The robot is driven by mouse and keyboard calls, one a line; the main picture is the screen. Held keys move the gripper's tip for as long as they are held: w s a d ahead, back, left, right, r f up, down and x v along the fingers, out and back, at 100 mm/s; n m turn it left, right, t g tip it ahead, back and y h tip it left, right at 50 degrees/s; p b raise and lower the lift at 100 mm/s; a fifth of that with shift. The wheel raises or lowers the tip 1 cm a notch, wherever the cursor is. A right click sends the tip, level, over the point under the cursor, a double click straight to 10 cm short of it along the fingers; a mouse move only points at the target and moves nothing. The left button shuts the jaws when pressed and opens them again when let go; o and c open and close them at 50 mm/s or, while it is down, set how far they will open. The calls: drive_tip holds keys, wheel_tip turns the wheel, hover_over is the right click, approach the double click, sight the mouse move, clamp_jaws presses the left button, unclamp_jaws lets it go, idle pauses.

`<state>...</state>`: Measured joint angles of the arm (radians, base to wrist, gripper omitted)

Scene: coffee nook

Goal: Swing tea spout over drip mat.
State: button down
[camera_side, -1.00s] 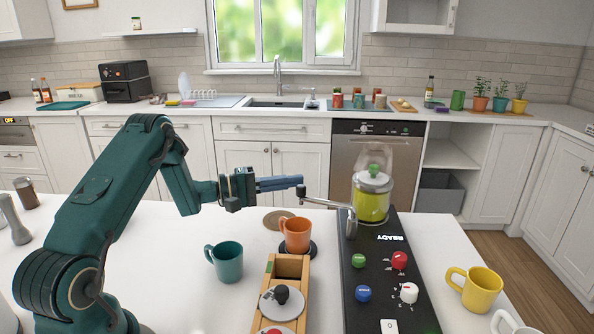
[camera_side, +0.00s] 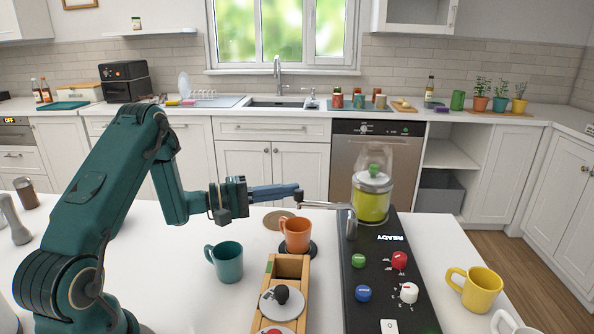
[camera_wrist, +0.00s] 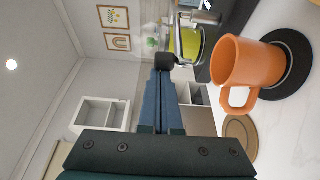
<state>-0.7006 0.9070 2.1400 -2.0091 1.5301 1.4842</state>
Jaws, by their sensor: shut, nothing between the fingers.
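The tea spout (camera_side: 325,206) is a thin metal arm on a post at the back left of the black tea machine (camera_side: 368,270). It points left, with a dark knob (camera_side: 299,195) at its free end. The dark round drip mat (camera_side: 313,251) lies left of the machine with an orange mug (camera_side: 296,235) on it. The spout's end is beyond the mug in the side view. My gripper (camera_side: 296,189) is shut and empty, its blue fingertips at the knob. In the wrist view the fingertips (camera_wrist: 165,74) seem to touch the knob (camera_wrist: 166,61); contact is hard to confirm.
A cork coaster (camera_side: 274,222) lies behind the mug. A teal mug (camera_side: 228,262) and a wooden rack (camera_side: 270,310) with lidded tins stand in front. A glass jar with green contents (camera_side: 371,205) is on the machine. A yellow mug (camera_side: 482,290) stands right.

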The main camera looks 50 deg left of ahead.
drive_tip(key=shift+s+d, duration=0.6)
drive_tip(key=shift+s, duration=0.05)
